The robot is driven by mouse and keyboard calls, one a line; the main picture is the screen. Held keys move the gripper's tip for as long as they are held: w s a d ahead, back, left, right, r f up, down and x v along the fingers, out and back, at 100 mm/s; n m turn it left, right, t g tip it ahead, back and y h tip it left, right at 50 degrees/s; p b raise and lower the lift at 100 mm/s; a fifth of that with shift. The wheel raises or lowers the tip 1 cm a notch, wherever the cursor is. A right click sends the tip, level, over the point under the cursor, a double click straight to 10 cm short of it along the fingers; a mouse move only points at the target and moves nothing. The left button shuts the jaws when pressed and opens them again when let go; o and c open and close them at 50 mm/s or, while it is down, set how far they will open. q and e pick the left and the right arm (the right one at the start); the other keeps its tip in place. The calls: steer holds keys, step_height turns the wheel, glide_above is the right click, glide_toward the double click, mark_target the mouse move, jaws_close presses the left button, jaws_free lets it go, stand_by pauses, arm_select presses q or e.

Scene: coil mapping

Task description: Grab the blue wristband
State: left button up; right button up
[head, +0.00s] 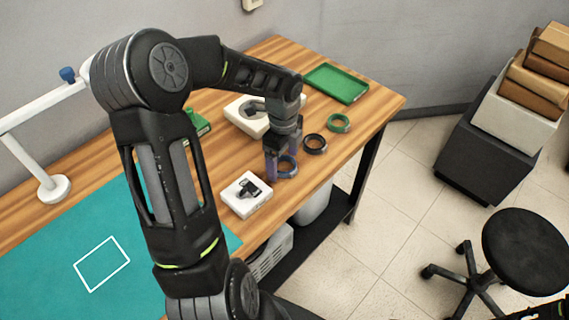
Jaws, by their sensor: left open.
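The blue wristband (288,168) is a blue-grey ring lying on the wooden table near its front edge. My left gripper (279,163) points down at it with open fingers. One finger is at the ring's left side, and the gripper hides part of the ring. I cannot tell whether the fingers touch it. A black ring (315,144) and a green ring (339,123) lie to the right of it on the table.
A white block with a black device (246,194) stands close at the left of the gripper. A white holder (243,112) is behind it. A green tray (337,83) lies at the back right. A teal mat (60,245) covers the left of the table.

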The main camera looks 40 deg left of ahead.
stand_by(0.6)
arm_select(q)
steer(key=c, duration=1.4)
step_height(320, 180, up, 10)
steer(key=shift+f+b, duration=0.1)
steer(key=shift+b, duration=0.5)
